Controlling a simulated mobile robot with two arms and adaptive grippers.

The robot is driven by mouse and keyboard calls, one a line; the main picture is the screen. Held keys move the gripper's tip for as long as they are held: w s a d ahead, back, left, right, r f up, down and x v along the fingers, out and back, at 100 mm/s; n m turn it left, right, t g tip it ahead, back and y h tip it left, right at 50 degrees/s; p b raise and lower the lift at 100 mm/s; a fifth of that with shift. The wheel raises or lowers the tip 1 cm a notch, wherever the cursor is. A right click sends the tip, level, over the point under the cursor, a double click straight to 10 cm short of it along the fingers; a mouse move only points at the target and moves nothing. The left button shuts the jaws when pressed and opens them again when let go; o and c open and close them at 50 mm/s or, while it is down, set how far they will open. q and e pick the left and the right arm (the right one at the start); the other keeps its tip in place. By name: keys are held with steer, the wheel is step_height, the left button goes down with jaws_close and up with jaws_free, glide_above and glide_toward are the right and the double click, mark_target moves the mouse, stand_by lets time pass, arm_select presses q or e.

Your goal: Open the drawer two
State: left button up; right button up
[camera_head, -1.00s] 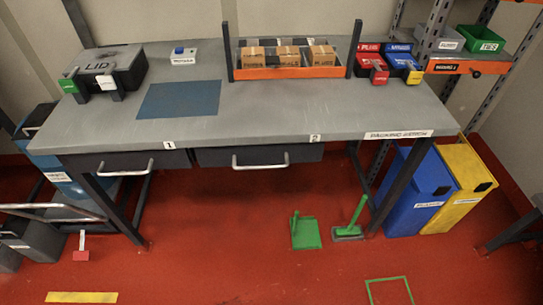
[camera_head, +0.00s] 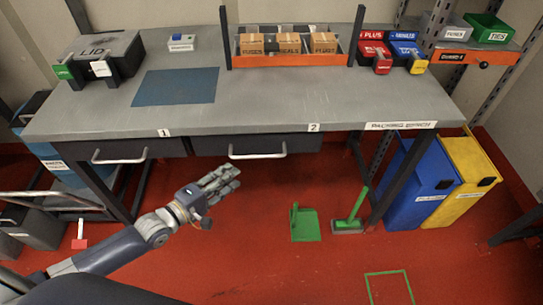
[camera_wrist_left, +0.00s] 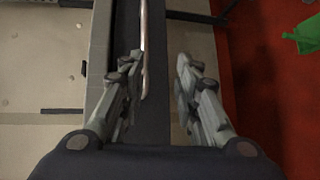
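Drawer two (camera_head: 285,143) is the dark drawer under the bench top, below the label "2", and looks shut. Its silver bar handle (camera_head: 257,155) runs along the front. My left gripper (camera_head: 232,175) is below and in front of the left end of this handle, apart from it in the head view. In the left wrist view the gripper (camera_wrist_left: 160,85) has its two fingers spread with a gap between them. A metal handle bar (camera_wrist_left: 146,50) shows beyond the fingers, near the left finger. My right gripper is not in view.
Drawer one (camera_head: 130,150) with its handle is at the left. The packing bench (camera_head: 290,105) carries boxes and cases. A green dustpan (camera_head: 305,224) and brush (camera_head: 350,222) stand on the floor; blue (camera_head: 415,190) and yellow (camera_head: 468,175) bins are at the right.

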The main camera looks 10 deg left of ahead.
mark_target(256, 158)
arm_select(q)
steer(key=shift+h, duration=0.3)
steer(key=x, duration=0.3)
steer(key=r+x, duration=0.1)
steer(key=x, duration=0.3)
steer(key=d+r+x, duration=0.1)
steer(key=x, duration=0.3)
steer(key=shift+d, duration=0.2)
jaws_close()
